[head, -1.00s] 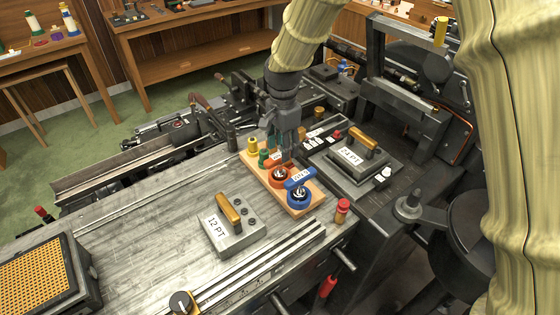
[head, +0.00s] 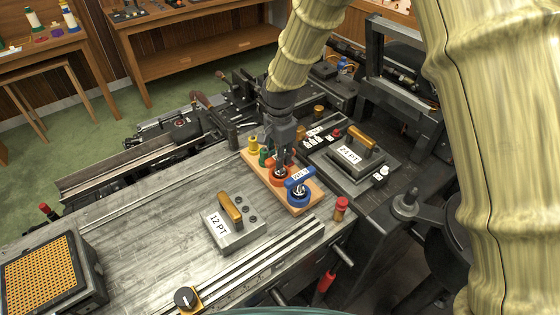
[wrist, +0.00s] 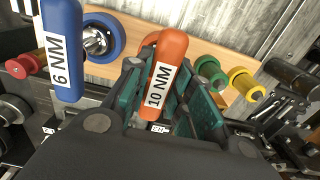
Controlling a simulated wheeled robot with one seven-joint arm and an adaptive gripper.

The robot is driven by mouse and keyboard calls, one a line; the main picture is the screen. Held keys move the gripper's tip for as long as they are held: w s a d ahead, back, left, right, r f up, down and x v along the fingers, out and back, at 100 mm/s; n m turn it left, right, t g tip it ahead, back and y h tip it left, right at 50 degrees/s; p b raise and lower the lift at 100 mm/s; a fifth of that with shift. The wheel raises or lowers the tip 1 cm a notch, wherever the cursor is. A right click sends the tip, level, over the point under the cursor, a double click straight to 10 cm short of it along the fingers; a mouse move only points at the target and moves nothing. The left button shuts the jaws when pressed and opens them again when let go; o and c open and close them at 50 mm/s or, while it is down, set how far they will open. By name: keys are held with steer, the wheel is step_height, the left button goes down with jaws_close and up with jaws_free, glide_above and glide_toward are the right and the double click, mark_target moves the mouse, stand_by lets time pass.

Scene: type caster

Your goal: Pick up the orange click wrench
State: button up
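The orange click wrench, labelled 10 NM (wrist: 170,62), has its handle between the two fingers of my gripper (wrist: 164,75) in the wrist view. The fingers look open, one on each side of the handle; contact is not clear. In the head view my gripper (head: 281,152) is over the wooden holder, and the orange wrench's ring-like part (head: 279,175) shows just below it. Most of the handle is hidden there.
The blue 6 NM wrench (wrist: 62,50) stands close on the left in the wrist view. Green (wrist: 208,68) and yellow (wrist: 243,82) pieces sit on the right along the wooden holder (head: 313,204). A 12 PT block (head: 240,240) and a 24 PT block (head: 350,155) lie nearby.

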steer(key=shift+w+f, duration=0.15)
jaws_close()
steer(key=shift+w+r+b, duration=0.1)
steer(key=shift+r+b, duration=0.25)
steer(key=shift+r, duration=0.25)
step_height(320, 180, up, 9)
steer(key=b, duration=0.2)
steer(key=shift+b, duration=0.3)
steer(key=shift+f, duration=0.1)
stand_by(1.1)
jaws_free()
jaws_close()
